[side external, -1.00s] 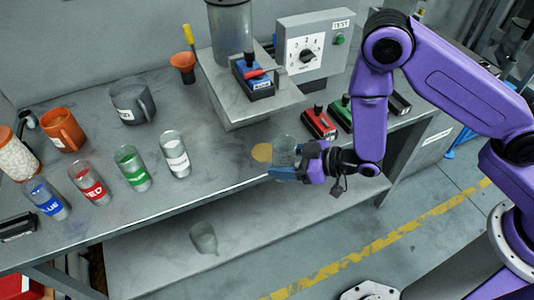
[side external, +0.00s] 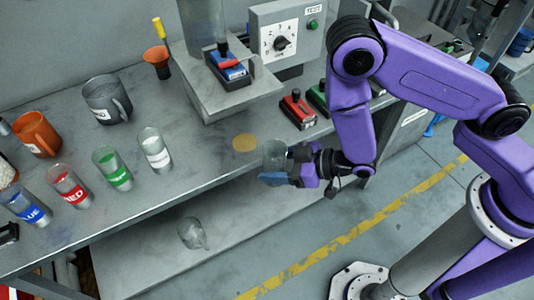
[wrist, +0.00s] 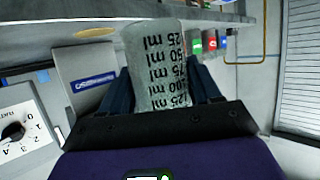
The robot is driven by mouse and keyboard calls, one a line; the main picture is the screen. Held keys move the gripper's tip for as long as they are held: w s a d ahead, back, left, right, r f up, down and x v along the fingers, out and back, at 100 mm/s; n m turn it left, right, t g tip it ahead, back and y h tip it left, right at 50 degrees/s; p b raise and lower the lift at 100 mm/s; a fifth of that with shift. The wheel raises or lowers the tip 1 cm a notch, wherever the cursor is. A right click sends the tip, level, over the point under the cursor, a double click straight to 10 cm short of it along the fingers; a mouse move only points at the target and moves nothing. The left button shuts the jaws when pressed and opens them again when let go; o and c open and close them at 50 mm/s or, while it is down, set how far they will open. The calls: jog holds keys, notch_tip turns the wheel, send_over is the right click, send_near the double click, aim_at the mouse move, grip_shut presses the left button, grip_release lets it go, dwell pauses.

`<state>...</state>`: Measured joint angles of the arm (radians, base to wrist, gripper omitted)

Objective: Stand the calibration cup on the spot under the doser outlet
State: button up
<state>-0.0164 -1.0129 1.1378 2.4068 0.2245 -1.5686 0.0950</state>
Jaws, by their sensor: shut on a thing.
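The clear calibration cup (wrist: 158,65), with black ml marks, is between the fingers of my gripper (wrist: 160,95). In the side view the cup (side external: 275,154) is held in my gripper (side external: 276,177) at the bench's front edge, apart from the spot. The spot is a round yellow-orange disc (side external: 244,143) on the bench top, left of the cup; it also shows in the wrist view (wrist: 93,33). The doser (side external: 204,22) has a clear cylinder above a grey block, behind the spot. Its outlet is hidden.
A dial box (side external: 285,40) stands beside the doser. Red (side external: 297,110) and green (side external: 317,97) blocks sit right of the spot. Several labelled glasses, a grey mug (side external: 107,98) and an orange mug (side external: 37,134) stand left. A clear vessel (side external: 193,233) is on the lower shelf.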

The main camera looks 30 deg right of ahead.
jog(key=shift+w, duration=0.15)
jog(key=shift+w+f, duration=0.3)
jog(key=shift+w, duration=2.35)
jog(key=shift+w+f, duration=0.3)
jog(key=shift+w, duration=2.35)
jog(key=shift+w+f, duration=0.3)
jog(key=shift+w, duration=2.35)
jog(key=shift+s+f, duration=0.1)
jog(key=shift+f, duration=0.35)
jog(key=o, duration=1.1)
jog(key=v, duration=1.7)
jog(key=shift+s+d, duration=0.2)
